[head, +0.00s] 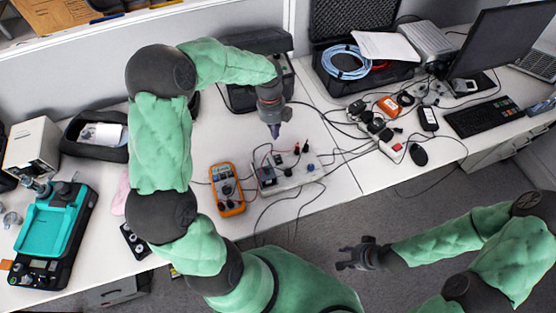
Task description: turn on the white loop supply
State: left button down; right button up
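A low white unit (297,178) with several dark knobs or plugs, one with red on it, sits mid-table near the front edge; it looks like the loop supply, but I cannot read a label. A small dark box with a pale face (267,176) stands at its left end. The switch and its position are too small to tell. My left gripper (275,132) points down above the table, behind the white unit and apart from it. Its fingers look together, with nothing between them. My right gripper (342,258) is open and empty, over the floor before the table.
An orange multimeter (227,189) lies left of the unit. Thin cables run around the unit and to the right. A black case (352,65), a monitor (501,42), a keyboard (485,116) and a mouse (419,155) are at right. A teal-topped device (50,222) is at left.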

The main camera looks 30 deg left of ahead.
aim_at(277, 162)
pick_arm(q)
jog(key=shift+r+m, duration=0.1)
jog(key=shift+m, duration=0.9)
jog(key=f+b, duration=0.1)
jog(key=f, duration=0.3)
jog(key=d+f+b, duration=0.1)
jog(key=f+b, duration=0.1)
jog(key=f, duration=0.3)
jog(key=s+f+b, duration=0.1)
jog(key=f, duration=0.3)
jog(key=shift+d+f+b, duration=0.15)
jog(key=shift+f+b, duration=0.2)
jog(key=shift+f, duration=0.05)
jog(key=shift+s+f, duration=0.1)
